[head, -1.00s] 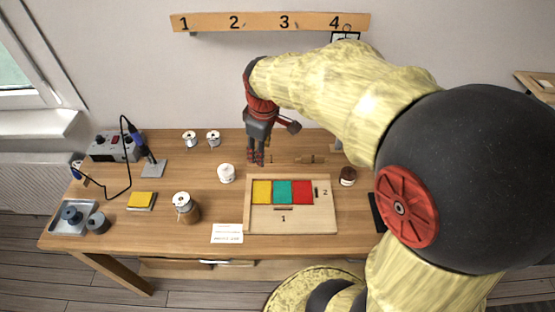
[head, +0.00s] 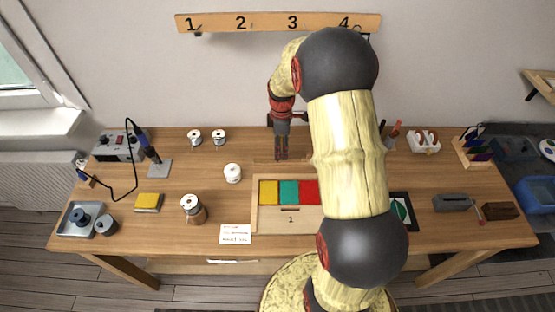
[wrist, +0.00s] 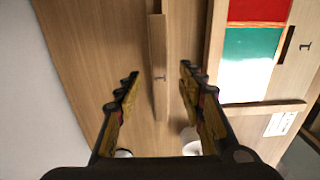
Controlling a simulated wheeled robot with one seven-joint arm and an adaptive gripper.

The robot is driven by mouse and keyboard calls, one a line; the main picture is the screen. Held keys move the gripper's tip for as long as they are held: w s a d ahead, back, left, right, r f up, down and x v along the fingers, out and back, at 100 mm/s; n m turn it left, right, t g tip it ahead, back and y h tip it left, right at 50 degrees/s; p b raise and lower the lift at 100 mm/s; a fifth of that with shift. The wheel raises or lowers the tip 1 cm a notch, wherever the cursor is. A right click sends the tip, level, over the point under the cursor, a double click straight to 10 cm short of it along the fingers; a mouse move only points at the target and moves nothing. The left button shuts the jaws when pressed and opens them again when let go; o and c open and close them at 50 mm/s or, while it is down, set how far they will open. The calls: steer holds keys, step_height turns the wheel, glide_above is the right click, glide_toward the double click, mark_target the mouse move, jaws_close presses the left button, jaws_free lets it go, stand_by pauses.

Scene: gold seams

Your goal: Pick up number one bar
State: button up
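In the head view my gripper (head: 281,158) points down at the back of the table, behind the wooden tray (head: 256,220). The bar shows there only as a thin strip (head: 263,160) by the fingertips. My arm hides part of the tray and the table behind it.
The tray holds yellow (head: 269,192), teal (head: 289,192) and red (head: 309,192) tiles. White spools (head: 194,136) and a white pot (head: 232,173) stand to the left. A numbered rail (head: 265,22) is on the wall. The table left of the tray has some clear room.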

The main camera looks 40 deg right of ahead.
steer(key=shift+f+b, duration=0.4)
steer(key=shift+f, duration=1.5)
steer(key=shift+f, duration=0.25)
steer(key=shift+c, duration=0.7)
steer(key=c, duration=0.8)
jaws_close()
